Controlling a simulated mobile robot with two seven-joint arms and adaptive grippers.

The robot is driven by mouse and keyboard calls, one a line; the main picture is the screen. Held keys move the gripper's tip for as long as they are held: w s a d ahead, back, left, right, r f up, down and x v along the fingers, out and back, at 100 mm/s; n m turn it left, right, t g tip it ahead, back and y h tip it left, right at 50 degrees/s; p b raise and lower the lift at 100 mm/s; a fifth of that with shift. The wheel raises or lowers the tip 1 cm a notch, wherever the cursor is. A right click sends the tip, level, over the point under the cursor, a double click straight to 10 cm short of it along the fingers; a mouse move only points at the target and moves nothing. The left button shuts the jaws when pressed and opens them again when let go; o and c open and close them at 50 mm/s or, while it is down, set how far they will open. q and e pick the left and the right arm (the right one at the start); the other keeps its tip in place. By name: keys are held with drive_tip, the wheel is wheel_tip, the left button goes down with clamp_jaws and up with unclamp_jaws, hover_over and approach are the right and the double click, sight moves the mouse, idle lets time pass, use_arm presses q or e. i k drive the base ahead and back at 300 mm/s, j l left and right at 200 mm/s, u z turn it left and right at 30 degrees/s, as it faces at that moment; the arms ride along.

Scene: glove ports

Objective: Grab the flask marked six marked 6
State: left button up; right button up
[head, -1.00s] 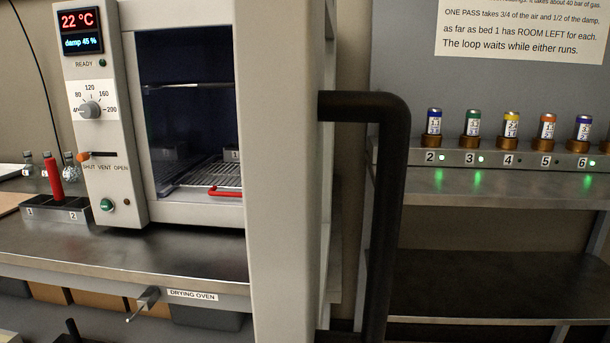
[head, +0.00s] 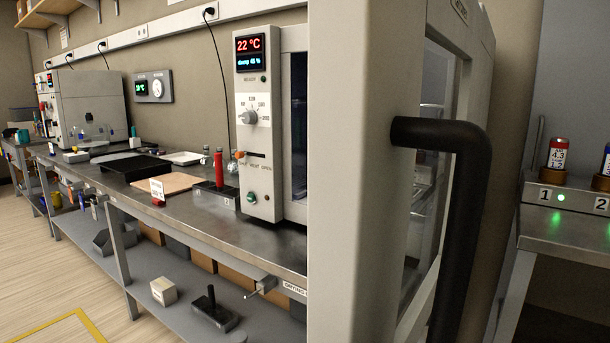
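I cannot make out a flask with a 6 on it. Neither of my grippers is in view.
A pale cabinet frame with a black bar handle (head: 465,210) fills the right middle. Left of it are the drying oven (head: 258,130), red handle (head: 219,167), black tray (head: 137,168) and board (head: 170,183). A red-capped cartridge (head: 558,153) stands at station 1. Floor is clear at lower left.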

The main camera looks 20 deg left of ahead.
sight(233, 166)
drive_tip(key=j+z, duration=0.1)
drive_tip(key=j, duration=0.4)
drive_tip(key=k+j+z, duration=0.1)
drive_tip(key=j, duration=0.4)
drive_tip(key=k+j+z, duration=0.15)
drive_tip(key=j, duration=0.35)
drive_tip(key=k+j+z, duration=0.1)
drive_tip(key=j, duration=0.4)
drive_tip(key=k+j+z, duration=0.1)
drive_tip(key=j, duration=0.35)
drive_tip(key=k+j+z, duration=0.1)
drive_tip(key=j, duration=0.35)
drive_tip(key=k+j+z, duration=0.15)
drive_tip(key=j, duration=0.3)
drive_tip(key=k+j+z, duration=0.1)
drive_tip(key=k+j, duration=0.15)
drive_tip(key=j, duration=0.2)
